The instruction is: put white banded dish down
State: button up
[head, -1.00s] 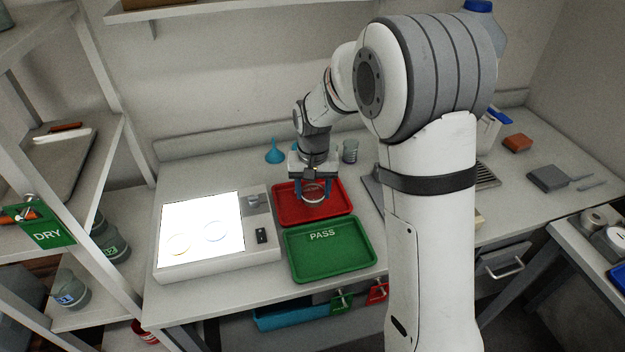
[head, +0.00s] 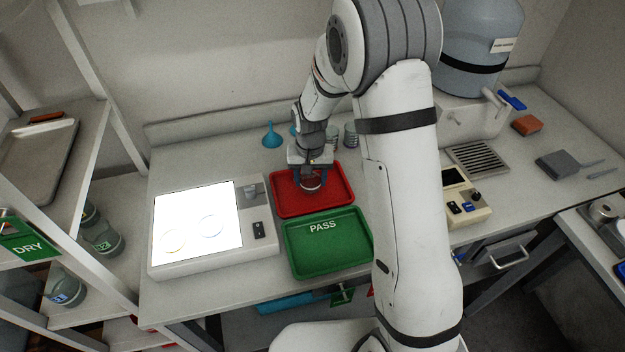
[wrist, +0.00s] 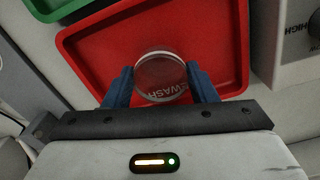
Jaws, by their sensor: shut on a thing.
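The dish is a clear round glass dish with a pale rim, and it shows between the blue fingers in the wrist view (wrist: 161,75). My gripper (wrist: 161,88) is shut on it. In the head view, my gripper (head: 310,180) is over the red tray (head: 283,205), with the dish (head: 312,184) just below its fingers. The red tray also shows in the wrist view (wrist: 105,50), with its lettering "WASH" partly behind the dish. I cannot tell whether the dish touches the tray floor.
A green PASS tray (head: 325,258) lies in front of the red tray. A lit light box (head: 200,222) with two round dishes on its panel stands to the left. A small instrument (head: 466,205) stands right.

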aim_at(311, 180)
jog(key=shift+f, duration=0.95)
jog(key=shift+f, duration=0.1)
jog(key=o, duration=1)
jog(key=shift+c, duration=0.2)
notch_tip(311, 180, up, 12)
jog(key=b, duration=0.1)
jog(key=s+d+r+t, duration=0.1)
jog(key=s+d+r, duration=0.2)
jog(key=s, duration=0.4)
jog(key=s+d+r+t, duration=0.1)
jog(key=s+d+r, duration=0.3)
jog(key=s, duration=0.4)
jog(key=s+d+r+t, duration=0.1)
jog(key=s+d+r, duration=0.3)
jog(key=s, duration=0.4)
jog(key=shift+s+d+r+n, duration=0.2)
jog(key=shift+s+d+n, duration=0.05)
jog(key=shift+n, duration=0.05)
